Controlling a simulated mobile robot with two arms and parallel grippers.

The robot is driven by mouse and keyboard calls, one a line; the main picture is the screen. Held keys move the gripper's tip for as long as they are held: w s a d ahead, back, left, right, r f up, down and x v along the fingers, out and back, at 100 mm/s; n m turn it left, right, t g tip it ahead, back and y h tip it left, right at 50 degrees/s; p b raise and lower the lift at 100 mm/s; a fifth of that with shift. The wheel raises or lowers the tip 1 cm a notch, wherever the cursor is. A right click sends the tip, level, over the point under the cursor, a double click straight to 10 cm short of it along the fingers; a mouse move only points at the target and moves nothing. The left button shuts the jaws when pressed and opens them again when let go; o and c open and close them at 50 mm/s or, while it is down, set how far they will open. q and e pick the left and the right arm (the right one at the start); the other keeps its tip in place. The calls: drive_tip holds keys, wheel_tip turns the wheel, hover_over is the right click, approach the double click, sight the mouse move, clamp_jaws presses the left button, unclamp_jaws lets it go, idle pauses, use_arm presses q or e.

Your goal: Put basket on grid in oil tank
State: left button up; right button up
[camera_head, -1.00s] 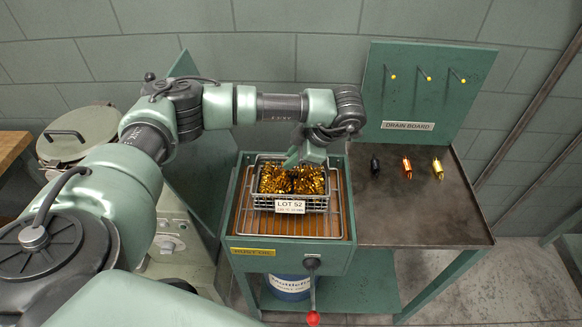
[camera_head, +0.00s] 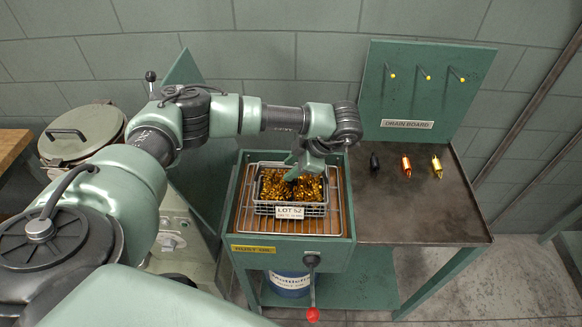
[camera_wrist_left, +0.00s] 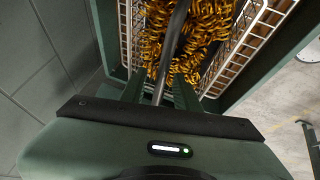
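The wire basket (camera_head: 325,192), full of golden springs (camera_head: 272,185), sits upright on the wire grid (camera_head: 335,222) in the green oil tank (camera_head: 232,200). A white "LOT 52" tag (camera_head: 289,212) hangs on its front. In the left wrist view the basket's handle bar (camera_wrist_left: 176,40) runs between the fingers over the springs (camera_wrist_left: 205,30). My left gripper (camera_head: 292,174) is over the basket's middle. Its fingers, also in the left wrist view (camera_wrist_left: 160,92), stand apart with gaps beside the bar. My right gripper is not in view.
Brown oil shows under the grid. A red-knobbed lever (camera_head: 312,290) is on the tank's front. To the right is a metal table (camera_head: 420,215) with black, red and yellow small pieces and a pegged drain board (camera_head: 425,90). A lidded drum (camera_head: 80,135) stands left.

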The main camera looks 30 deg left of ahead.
use_arm(q)
drive_tip(key=b+v, duration=0.2)
drive_tip(key=v, duration=0.9)
drive_tip(key=shift+d+r+b, duration=0.2)
drive_tip(key=shift+r+b, duration=0.1)
drive_tip(key=shift+b, duration=0.1)
